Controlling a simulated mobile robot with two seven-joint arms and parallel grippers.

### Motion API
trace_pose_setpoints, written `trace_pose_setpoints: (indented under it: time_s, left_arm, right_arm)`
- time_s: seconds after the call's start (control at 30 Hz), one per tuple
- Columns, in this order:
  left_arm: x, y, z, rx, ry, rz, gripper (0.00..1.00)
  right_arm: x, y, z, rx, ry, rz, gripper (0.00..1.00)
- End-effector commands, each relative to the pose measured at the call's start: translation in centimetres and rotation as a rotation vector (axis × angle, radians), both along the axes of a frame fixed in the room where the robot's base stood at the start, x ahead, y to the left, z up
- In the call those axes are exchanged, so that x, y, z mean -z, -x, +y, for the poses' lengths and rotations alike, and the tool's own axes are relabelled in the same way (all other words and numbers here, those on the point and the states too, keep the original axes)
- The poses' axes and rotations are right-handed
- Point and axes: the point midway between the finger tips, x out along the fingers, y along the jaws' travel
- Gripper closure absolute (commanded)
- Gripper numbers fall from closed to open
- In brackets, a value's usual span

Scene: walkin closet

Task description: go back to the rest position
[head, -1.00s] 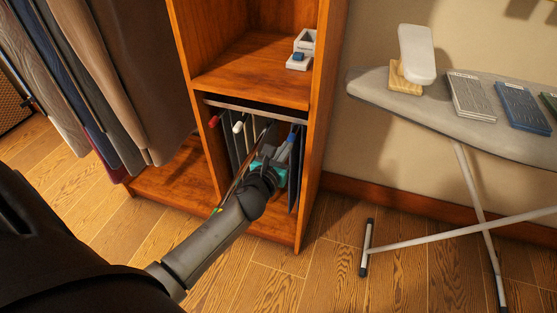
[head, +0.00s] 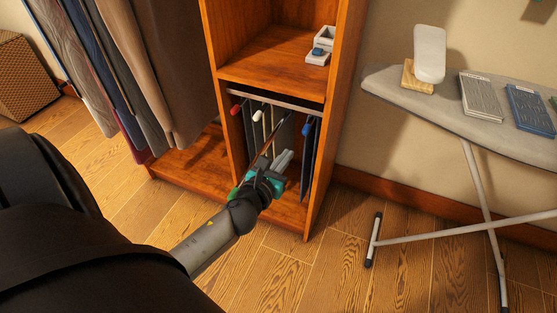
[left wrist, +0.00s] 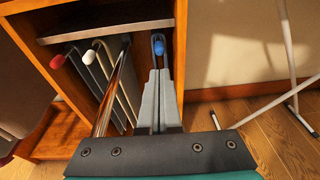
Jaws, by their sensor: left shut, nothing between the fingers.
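My left gripper (head: 284,160) is at the front of the lower compartment of the wooden cabinet (head: 320,170). Its fingers are together with nothing between them, and they also show in the left wrist view (left wrist: 158,105). Inside the compartment, hangers or pull-outs with a red end (head: 237,107), a white end (head: 257,115) and a blue end (head: 307,127) hang under a pale rail (head: 270,99). In the left wrist view the blue end (left wrist: 159,47) lies beyond the fingertips; I cannot tell the exact gap. My right gripper is not in view.
Hanging clothes (head: 125,70) are at the left, with a woven basket (head: 28,75) behind. An ironing board (head: 450,115) with several items on it stands at the right, its legs (head: 480,215) reaching the floor. A small white tray (head: 321,45) sits on the shelf. Floor in front is free.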

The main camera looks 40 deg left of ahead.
Motion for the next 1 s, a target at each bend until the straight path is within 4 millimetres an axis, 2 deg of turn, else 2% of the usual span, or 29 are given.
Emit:
trace_pose_setpoints:
  time_s: [0.1, 0.3, 0.67, 0.77, 0.87, 1.0]
  left_arm:
    - [-0.4, 1.7, -0.4, 0.0, 0.001, 0.002, 1.0]
    - [-0.6, 3.3, -0.7, 0.0, 0.001, 0.001, 1.0]
    - [-0.8, 3.7, -0.7, -0.018, 0.036, -0.004, 1.0]
    - [-1.0, 4.1, -0.4, -0.086, 0.165, -0.016, 1.0]
    - [-1.1, 4.9, 0.0, -0.209, 0.396, -0.037, 1.0]
    - [-0.6, 6.8, 0.0, -0.431, 0.798, -0.069, 1.0]
  right_arm:
    - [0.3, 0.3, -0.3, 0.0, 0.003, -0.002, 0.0]
    - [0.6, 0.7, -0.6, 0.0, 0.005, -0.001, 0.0]
    - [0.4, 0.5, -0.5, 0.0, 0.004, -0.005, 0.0]
    - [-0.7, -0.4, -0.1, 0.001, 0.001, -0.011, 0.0]
    - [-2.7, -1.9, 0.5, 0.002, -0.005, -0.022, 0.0]
    - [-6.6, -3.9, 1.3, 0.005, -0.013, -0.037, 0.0]
